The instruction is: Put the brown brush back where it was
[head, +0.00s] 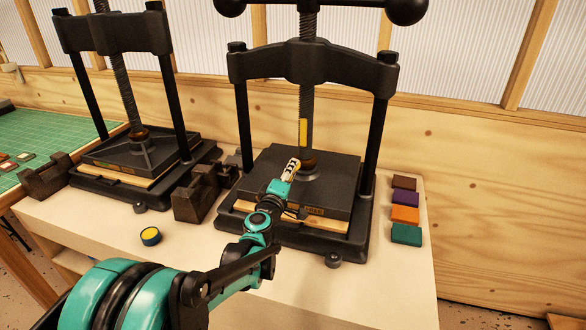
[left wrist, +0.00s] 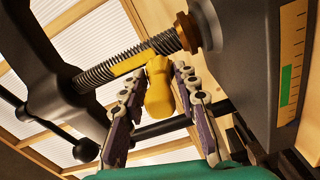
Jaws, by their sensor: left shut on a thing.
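My left gripper (head: 290,172) is over the plate of the nearer press, in front of its screw. In the left wrist view its two fingers (left wrist: 158,92) are closed in on a yellow, waisted thing (left wrist: 158,95) that stands between them. I cannot tell whether this is the brown brush; no clearly brown brush shows in either view. A yellow strip (head: 303,133) shows in front of the screw in the head view; I cannot tell whether it belongs to the held thing. My right gripper is not in view.
Black presses stand at the centre (head: 310,165) and left (head: 130,150). Dark notched blocks (head: 200,195) sit between them. Several coloured blocks (head: 405,214) line the right. The table's (head: 395,285) front right is clear.

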